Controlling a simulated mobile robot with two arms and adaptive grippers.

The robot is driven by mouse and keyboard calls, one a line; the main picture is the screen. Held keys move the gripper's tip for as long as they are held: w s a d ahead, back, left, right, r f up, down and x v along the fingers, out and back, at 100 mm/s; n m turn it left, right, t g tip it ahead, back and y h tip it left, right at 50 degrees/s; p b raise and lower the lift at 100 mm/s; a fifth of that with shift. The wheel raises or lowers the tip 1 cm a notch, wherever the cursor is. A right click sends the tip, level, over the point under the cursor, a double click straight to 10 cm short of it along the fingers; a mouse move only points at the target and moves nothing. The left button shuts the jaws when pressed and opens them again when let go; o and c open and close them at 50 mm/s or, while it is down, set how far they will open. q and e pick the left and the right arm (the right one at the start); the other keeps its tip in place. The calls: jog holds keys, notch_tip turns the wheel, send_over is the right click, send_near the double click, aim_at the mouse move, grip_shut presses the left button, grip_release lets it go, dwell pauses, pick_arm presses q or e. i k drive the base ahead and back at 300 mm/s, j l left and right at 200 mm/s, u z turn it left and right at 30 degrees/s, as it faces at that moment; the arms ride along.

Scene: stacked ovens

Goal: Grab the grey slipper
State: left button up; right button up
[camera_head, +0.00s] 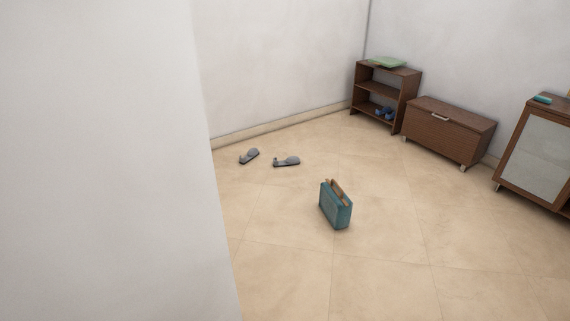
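Two grey slippers lie on the tiled floor near the back wall. One grey slipper (250,156) is at the left, close to the white wall corner, and points up and to the right. The other grey slipper (287,161) lies just right of it, turned more sideways. The two are apart from each other. Neither of my grippers shows in the head view.
A teal box-like holder (335,206) with brown items stands mid-floor. A white wall (105,160) fills the left. A brown shelf (399,98), a low cabinet (447,132) and a glass-fronted cabinet (537,152) line the right.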

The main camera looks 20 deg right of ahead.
aim_at(293, 159)
jog(key=i+l+z, duration=0.25)
jog(key=l+z, duration=0.2)
jog(key=i+l+z, duration=0.7)
jog(key=z, duration=0.2)
jog(key=i+l+z, duration=0.35)
jog(key=i+z, duration=0.15)
jog(key=i, duration=0.25)
jog(key=i+z, duration=0.5)
jog(key=i, duration=0.3)
jog(key=i+u, duration=0.15)
jog(key=i, duration=0.4)
jog(key=i+l+u, duration=0.2)
jog(key=i, duration=0.35)
jog(key=i+u, duration=0.15)
jog(key=i, duration=0.35)
jog(key=i+j+u, duration=0.15)
jog(key=i+u, duration=0.65)
jog(key=i, duration=0.15)
jog(key=i+l+u, duration=0.1)
jog(key=i+u, duration=0.25)
jog(key=i+l+u, duration=0.4)
jog(key=i, duration=0.15)
jog(key=i+j, duration=0.05)
jog(key=j, duration=0.05)
